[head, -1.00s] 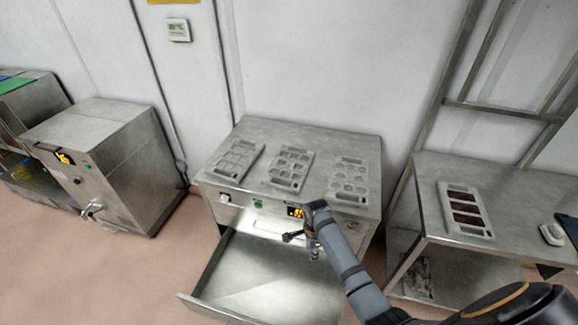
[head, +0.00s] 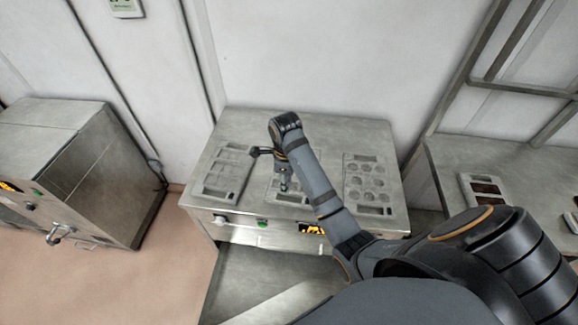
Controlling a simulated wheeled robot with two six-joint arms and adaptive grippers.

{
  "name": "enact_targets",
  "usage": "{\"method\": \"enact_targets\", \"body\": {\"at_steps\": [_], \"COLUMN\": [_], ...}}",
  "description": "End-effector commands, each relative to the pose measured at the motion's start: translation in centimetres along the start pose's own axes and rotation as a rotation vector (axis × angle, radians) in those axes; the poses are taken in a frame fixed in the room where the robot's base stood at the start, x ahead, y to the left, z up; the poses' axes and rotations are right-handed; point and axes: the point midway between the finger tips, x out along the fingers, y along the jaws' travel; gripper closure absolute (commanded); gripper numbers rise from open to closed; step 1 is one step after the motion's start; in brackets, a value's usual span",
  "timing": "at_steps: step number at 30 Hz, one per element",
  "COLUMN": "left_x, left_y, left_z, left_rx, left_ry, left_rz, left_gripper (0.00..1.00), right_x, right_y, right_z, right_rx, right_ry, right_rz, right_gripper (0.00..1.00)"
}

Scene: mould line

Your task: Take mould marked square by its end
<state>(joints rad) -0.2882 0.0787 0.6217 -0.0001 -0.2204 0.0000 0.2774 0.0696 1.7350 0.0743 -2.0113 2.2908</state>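Three pale grey moulds lie on the steel cabinet's top. The middle mould (head: 273,191) is largely covered by my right arm and gripper; the earlier frame shows squarish cavities in it. The left mould (head: 222,172) has longer, faint cavities, and the right mould (head: 368,180) has round ones. I cannot read any marks on them. My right gripper (head: 284,187) points down over the near part of the middle mould. Whether it touches the mould, and whether its fingers are open, cannot be made out. My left gripper is not in view.
The cabinet top (head: 240,125) is clear behind the moulds. Below its front panel, a drawer (head: 240,280) stands pulled out. Another steel cabinet (head: 75,170) stands at left. A steel table (head: 450,165) at right bears a tray (head: 485,185) with dark cavities.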

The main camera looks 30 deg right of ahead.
Motion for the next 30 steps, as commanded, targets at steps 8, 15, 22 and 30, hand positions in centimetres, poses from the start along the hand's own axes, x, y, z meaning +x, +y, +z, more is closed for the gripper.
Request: {"method": "enact_targets", "body": {"at_steps": [8,15,22,30], "left_x": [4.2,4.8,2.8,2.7], "left_y": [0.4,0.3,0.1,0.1], "left_z": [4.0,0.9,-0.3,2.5], "left_rx": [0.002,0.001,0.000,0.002], "left_ry": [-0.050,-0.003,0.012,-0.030], "left_rz": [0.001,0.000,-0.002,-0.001], "left_gripper": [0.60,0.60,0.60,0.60], "right_x": [4.5,5.3,8.7,10.4], "right_y": [0.0,0.0,0.0,-0.1], "right_z": [0.0,0.0,-0.2,-0.2], "right_rx": [-0.001,-0.001,-0.001,-0.001], "right_ry": [0.001,0.001,0.004,0.001], "right_rz": [0.001,0.001,0.004,0.000], "right_gripper": [0.67,0.67,0.67,0.67]}}
